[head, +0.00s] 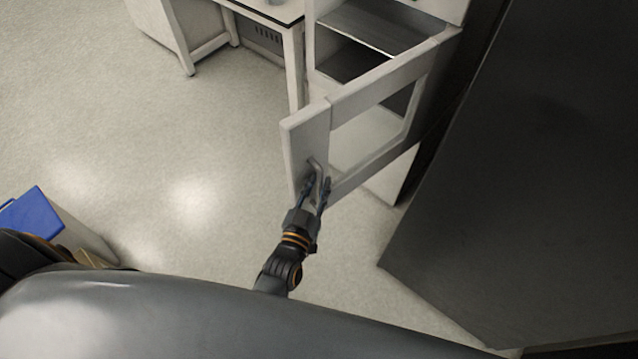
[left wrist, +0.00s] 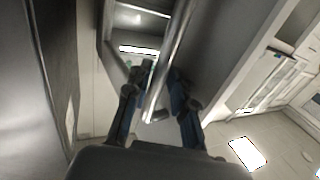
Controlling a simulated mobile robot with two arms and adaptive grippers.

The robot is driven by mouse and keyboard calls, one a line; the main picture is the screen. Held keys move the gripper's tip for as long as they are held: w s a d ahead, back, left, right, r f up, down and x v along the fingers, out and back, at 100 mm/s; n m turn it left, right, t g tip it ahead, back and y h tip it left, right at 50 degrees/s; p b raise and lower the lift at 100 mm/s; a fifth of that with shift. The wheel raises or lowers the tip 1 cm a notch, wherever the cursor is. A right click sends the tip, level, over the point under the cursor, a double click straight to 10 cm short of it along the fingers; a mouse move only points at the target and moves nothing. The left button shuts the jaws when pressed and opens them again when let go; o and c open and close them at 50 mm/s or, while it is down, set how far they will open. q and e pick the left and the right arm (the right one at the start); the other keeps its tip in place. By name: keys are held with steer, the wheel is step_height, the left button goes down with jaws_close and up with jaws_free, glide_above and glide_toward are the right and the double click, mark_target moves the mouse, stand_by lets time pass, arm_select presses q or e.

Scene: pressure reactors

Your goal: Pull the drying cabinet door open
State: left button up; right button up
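The drying cabinet door (head: 308,140) is a pale panel with a window opening. It stands swung out from the white cabinet (head: 398,182), whose shelves show behind it. Its metal handle (head: 317,170) is near the door's free edge. In the left wrist view the handle (left wrist: 174,58) is a shiny bar running between the fingers. My left gripper (head: 316,184) is at the handle, with a finger on each side of the bar and the tips close against it. It looks shut on the handle. My right gripper is in neither view.
A large dark panel (head: 520,180) stands close on the right of the door. A white bench (head: 270,12) is at the back, left of the cabinet. A blue object (head: 32,212) lies at the far left. The floor (head: 150,130) left of the door is clear.

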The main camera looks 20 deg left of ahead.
arm_select(q)
steer(key=shift+s+d, duration=0.15)
steer(key=s+a, duration=0.1)
steer(key=s, duration=1)
steer(key=shift+s, duration=0.35)
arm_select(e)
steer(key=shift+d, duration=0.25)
